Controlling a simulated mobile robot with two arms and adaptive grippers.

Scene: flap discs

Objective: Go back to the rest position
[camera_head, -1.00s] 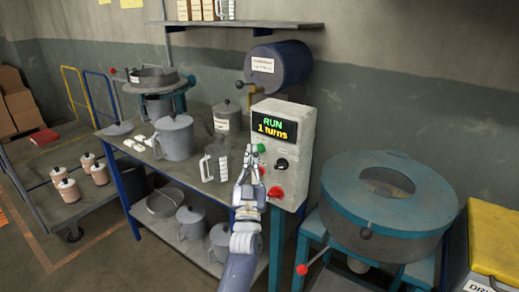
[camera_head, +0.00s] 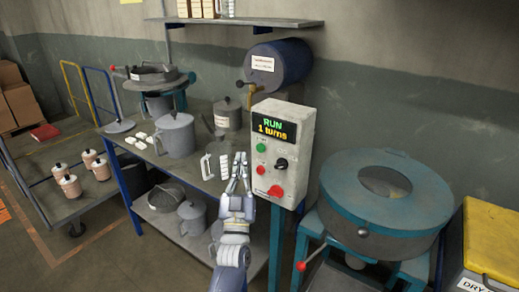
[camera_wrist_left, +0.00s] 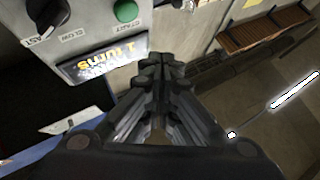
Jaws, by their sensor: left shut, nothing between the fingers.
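My left gripper (camera_head: 239,165) is shut and empty in the head view. It is in front of the bench, just left of the grey control box (camera_head: 284,150). The box's display (camera_head: 273,127) reads "RUN 1 turns". The box has a green button (camera_head: 261,148), a black knob (camera_head: 281,163) and red controls (camera_head: 275,190). In the left wrist view the gripper's fingers (camera_wrist_left: 158,75) lie together, with the display (camera_wrist_left: 105,58) and green button (camera_wrist_left: 126,10) close by at upper left. My right gripper is in neither view.
A bench (camera_head: 190,168) with a grey lidded can (camera_head: 175,135) and white blocks stands behind the gripper. A blue drum machine (camera_head: 390,205) stands to the right, beside a yellow-lidded bin (camera_head: 494,240). A cart (camera_head: 85,207) with several capped jars is at left. A shelf (camera_head: 240,21) is above.

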